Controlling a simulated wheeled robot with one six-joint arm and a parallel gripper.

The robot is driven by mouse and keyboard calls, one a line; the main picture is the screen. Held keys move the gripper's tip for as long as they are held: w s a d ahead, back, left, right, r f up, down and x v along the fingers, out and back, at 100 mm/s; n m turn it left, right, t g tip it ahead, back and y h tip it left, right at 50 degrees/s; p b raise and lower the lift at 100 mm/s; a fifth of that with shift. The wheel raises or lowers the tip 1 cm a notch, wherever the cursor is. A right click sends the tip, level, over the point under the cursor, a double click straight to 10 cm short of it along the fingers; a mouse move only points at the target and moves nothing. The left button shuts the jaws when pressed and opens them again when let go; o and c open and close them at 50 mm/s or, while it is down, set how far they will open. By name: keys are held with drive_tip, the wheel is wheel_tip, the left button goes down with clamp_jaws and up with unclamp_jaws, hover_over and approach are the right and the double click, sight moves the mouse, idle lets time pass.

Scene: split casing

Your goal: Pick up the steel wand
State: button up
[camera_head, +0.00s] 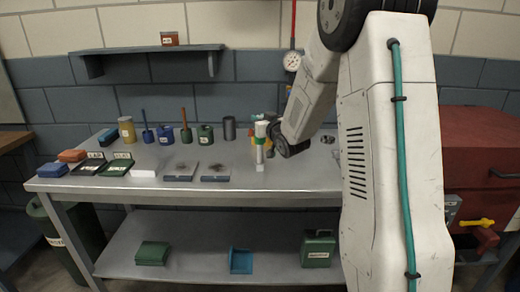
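I cannot make out a steel wand with certainty. A slim white upright piece with a green band (261,143) stands on the steel bench, or is held just above it. Small yellow, red and green bits show beside and behind it. The dark end of my arm with my gripper (274,141) is right beside this piece, at its right. The fingers are too small and overlapped to tell whether they are open or shut, or touching it. A dark grey steel cylinder (229,128) stands farther back, left of my gripper.
A lower shelf (200,267) holds green cases and a blue holder. A red chest (480,145) stands right. My arm hides the bench's right part.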

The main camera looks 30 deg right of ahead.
clamp_jaws()
drive_tip(key=shift+r, duration=0.1)
